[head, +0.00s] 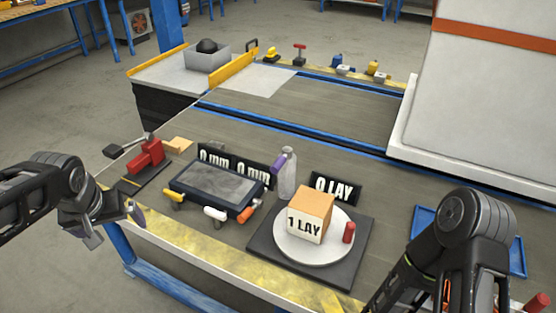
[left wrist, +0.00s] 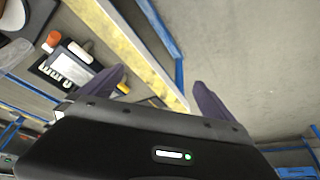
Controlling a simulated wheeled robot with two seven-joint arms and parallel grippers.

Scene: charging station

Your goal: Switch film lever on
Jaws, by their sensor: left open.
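A red lever block with a black-ended handle (head: 147,157), which looks like the film lever, stands on a dark base at the table's left end. My left gripper (head: 115,226) is open and empty, in front of and below the lever in the head view, by the table's front left corner. In the left wrist view my open fingers (left wrist: 158,85) are spread over the yellow table edge and floor, touching nothing; I cannot make out the lever there. My right arm shows at the right, but its fingers are out of frame.
A dark tablet-like panel (head: 215,187) with coloured handles lies right of the lever. The yellow front edge (head: 190,242) is bare.

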